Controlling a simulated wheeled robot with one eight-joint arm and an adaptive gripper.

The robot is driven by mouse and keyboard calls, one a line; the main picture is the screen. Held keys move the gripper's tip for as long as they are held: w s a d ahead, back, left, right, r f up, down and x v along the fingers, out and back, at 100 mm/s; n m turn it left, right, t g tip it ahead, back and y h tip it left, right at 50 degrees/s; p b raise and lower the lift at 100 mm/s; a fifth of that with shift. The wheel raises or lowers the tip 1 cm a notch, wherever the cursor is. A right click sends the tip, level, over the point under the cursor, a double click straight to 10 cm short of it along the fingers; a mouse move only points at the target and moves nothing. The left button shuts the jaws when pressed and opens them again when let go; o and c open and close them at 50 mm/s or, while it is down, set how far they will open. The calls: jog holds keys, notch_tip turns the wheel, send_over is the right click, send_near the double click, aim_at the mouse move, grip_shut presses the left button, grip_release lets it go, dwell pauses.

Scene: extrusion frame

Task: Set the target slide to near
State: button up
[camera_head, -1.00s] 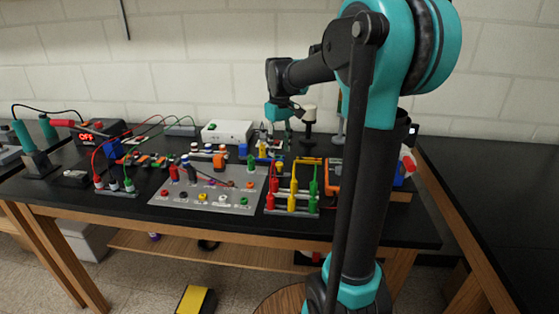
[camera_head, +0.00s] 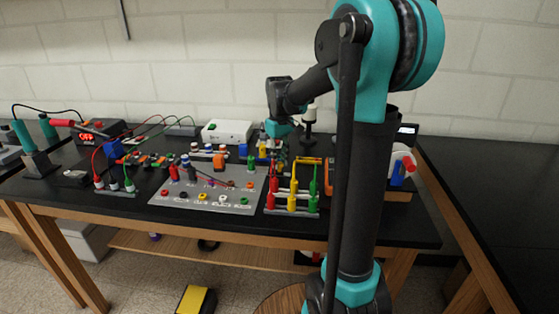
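My gripper (camera_head: 280,153) hangs from my arm near the back right part of the black table. It is small and dark here, and I cannot tell whether its fingers are open or shut. It is close to a small group of blue and yellow parts (camera_head: 263,149). I cannot make out which part is the target slide, or its position. An extrusion frame is not clearly recognisable, and the area right behind my gripper is partly hidden.
A grey panel (camera_head: 217,200) with coloured sockets lies at the table's front middle. Red, yellow and green probes (camera_head: 291,190) stand to its right. A white box (camera_head: 227,131) sits at the back, a soldering station (camera_head: 88,134) at the left. My arm hides part of the right side.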

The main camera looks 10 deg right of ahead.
aim_at(269, 171)
grip_shut()
jog(key=shift+a, duration=0.1)
jog(key=a, duration=0.1)
jog(key=w+a, duration=0.1)
jog(key=a, duration=0.1)
jog(key=shift+w+a, duration=0.15)
jog(key=shift+a, duration=0.1)
jog(key=o, duration=0.8)
grip_release()
notch_tip(269, 171, up, 12)
jog(key=shift+r, duration=0.1)
